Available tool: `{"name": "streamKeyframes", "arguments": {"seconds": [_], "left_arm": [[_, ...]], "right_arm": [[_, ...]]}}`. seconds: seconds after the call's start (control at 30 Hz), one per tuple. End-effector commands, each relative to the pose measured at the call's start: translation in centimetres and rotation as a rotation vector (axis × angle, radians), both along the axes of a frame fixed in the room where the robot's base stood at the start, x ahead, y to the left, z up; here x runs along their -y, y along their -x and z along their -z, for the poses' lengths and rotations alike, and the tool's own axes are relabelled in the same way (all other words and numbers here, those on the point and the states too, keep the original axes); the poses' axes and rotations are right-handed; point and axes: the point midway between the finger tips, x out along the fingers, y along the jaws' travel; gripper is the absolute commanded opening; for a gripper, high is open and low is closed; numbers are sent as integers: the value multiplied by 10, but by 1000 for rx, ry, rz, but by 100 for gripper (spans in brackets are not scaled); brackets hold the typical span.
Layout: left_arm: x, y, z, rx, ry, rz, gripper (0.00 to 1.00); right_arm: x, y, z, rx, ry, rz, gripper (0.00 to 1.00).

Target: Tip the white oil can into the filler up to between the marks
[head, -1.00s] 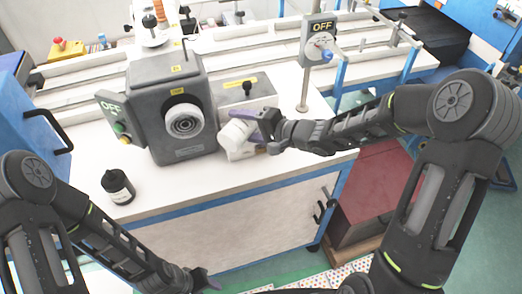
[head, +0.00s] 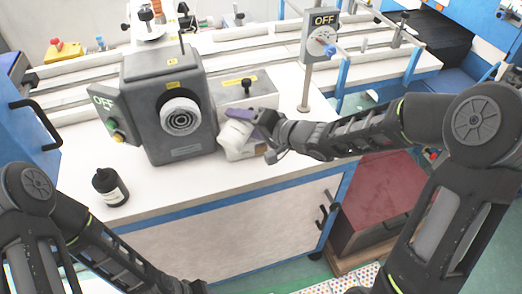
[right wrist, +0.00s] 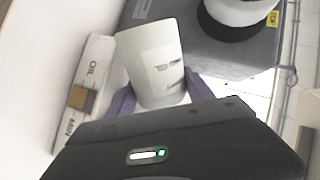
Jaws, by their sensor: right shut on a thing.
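The white oil can (head: 235,134) is held tilted in my right gripper (head: 256,126), in front of a grey-white box (head: 248,92) with a black knob and yellow label on top. In the right wrist view the can (right wrist: 155,62) sits between both purple fingers of my right gripper (right wrist: 160,95). Beside it is a panel (right wrist: 98,75) lettered OIL and MIN, with a brown window (right wrist: 82,98). The filler opening and the can's spout cannot be made out. My left gripper (head: 194,287) is cut off at the bottom edge of the head view.
A black bottle (head: 110,187) stands on the white bench at the left. An OFF switch post (head: 306,90) rises to the right, behind my right arm.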

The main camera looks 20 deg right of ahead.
Motion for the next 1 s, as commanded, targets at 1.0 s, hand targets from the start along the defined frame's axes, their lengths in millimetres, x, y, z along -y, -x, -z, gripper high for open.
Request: {"name": "streamKeyframes", "arguments": {"seconds": [1.0], "left_arm": [[8, -11, 52, 45, 26, 8, 44]], "right_arm": [[4, -5, 2, 205, 212, -1, 5]]}}
